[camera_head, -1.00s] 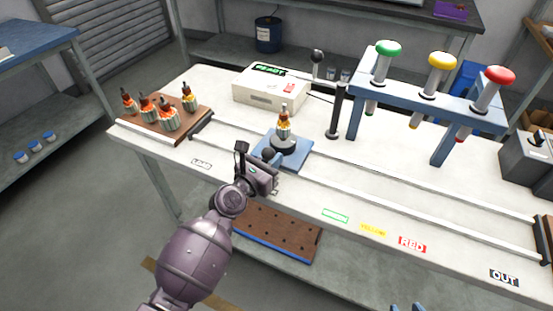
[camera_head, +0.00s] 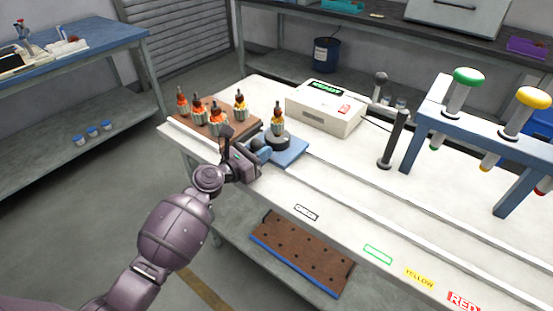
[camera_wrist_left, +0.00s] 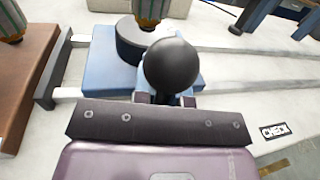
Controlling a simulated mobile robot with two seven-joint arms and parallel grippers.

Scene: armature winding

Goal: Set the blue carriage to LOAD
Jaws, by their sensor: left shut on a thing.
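The blue carriage (camera_head: 291,153) sits near the left end of the rails, with a dark round holder (camera_head: 277,141) on it. An armature (camera_head: 278,122) stands upright in the holder. My left gripper (camera_head: 243,160) is at the carriage's front left, shut on its handle. In the left wrist view the handle's dark ball knob (camera_wrist_left: 171,66) stands up between the fingers, with the blue plate (camera_wrist_left: 101,66) behind it. A dark end stop (camera_wrist_left: 53,76) is just left of the plate, with a narrow gap between. I see no LOAD label; my gripper and arm cover that stretch of table edge.
A brown board (camera_head: 188,123) with several armatures is left of the carriage. A white box reading READY (camera_head: 323,113) stands behind. The CHECK label (camera_head: 306,212) lies right of my gripper. A blue press frame (camera_head: 430,115) stands at the right. The rails right of the carriage are clear.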

